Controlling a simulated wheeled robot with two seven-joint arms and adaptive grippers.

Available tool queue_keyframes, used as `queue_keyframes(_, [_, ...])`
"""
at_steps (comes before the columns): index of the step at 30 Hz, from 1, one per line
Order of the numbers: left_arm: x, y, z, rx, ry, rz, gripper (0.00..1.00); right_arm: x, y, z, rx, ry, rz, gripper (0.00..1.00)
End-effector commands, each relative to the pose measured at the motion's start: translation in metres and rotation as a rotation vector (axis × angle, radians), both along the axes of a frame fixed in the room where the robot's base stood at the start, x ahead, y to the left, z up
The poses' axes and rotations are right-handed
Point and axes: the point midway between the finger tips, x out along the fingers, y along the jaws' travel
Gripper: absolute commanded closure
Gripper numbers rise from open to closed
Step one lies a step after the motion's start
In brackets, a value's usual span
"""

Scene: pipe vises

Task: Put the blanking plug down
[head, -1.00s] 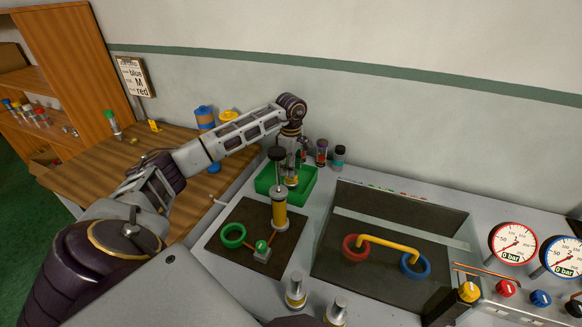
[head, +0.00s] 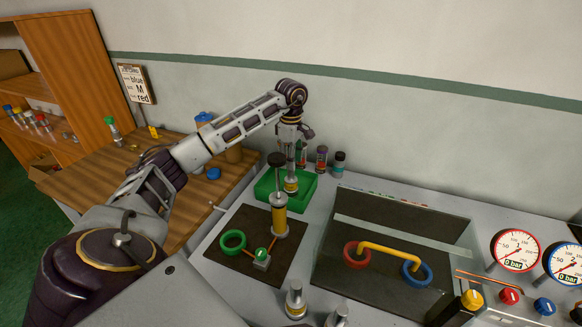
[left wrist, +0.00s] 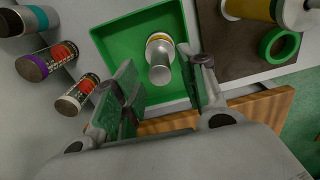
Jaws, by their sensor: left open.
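The blanking plug (head: 291,186), silver with a yellow band, stands in the green tray (head: 268,191). In the left wrist view the plug (left wrist: 160,60) shows its grey end toward the camera, with the tray (left wrist: 115,35) floor around it. My left gripper (head: 296,150) is above the tray and the plug. In the left wrist view the left gripper (left wrist: 165,82) is open, its fingers apart on either side with nothing between the pads. My right gripper is not in view.
A yellow pump-like cylinder (head: 280,215) and a green ring (head: 232,242) are on a dark mat just in front of the tray. Several capped bottles (head: 339,163) stand behind it. Two silver plugs (head: 295,298) stand at the front. A sunken bay with a yellow hose (head: 390,250) is right.

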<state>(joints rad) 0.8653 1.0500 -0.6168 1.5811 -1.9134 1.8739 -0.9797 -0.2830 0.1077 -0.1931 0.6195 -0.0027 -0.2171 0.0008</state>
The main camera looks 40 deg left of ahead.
Motion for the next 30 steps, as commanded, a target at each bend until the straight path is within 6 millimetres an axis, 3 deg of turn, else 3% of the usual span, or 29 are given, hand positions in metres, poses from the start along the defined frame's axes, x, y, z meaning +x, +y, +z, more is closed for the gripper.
queue_keyframes(15, [0.0,0.0,0.052,0.0,-0.002,0.001,0.58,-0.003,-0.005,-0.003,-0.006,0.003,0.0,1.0])
queue_keyframes(23, [0.0,0.0,0.06,-0.001,0.0,0.001,0.58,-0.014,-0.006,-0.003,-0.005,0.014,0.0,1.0])
queue_keyframes(30, [0.0,0.0,0.06,-0.001,0.0,0.001,0.58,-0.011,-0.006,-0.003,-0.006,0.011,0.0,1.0])
